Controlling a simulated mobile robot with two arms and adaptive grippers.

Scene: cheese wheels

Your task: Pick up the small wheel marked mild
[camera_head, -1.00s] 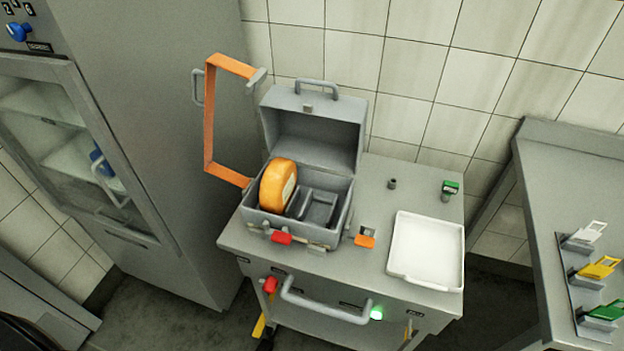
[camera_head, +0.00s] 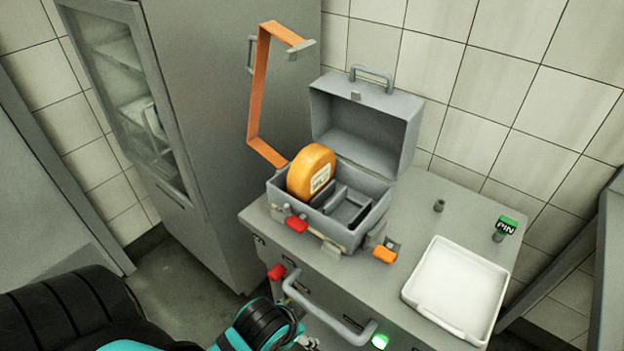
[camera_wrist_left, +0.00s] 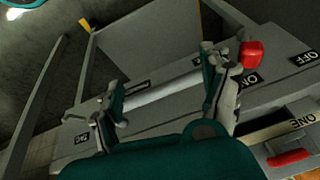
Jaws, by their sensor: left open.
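An orange cheese wheel (camera_head: 311,172) stands on edge in the left part of an open grey case (camera_head: 358,227). It has a pale label on its face, whose word is too small to read. Dark compartments beside it in the case look empty. My left arm comes in at the bottom of the head view, below and in front of the cart. The wheel is not in that view. My right gripper is not in view.
The case stands on a grey cart (camera_head: 412,213) with its lid up. An orange strap (camera_head: 259,85) rises behind its left side. A white tray (camera_head: 458,287) and a green PIN-marked knob (camera_head: 506,226) are to the right. A handle (camera_head: 325,314) and red knob (camera_head: 277,272) jut from the front.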

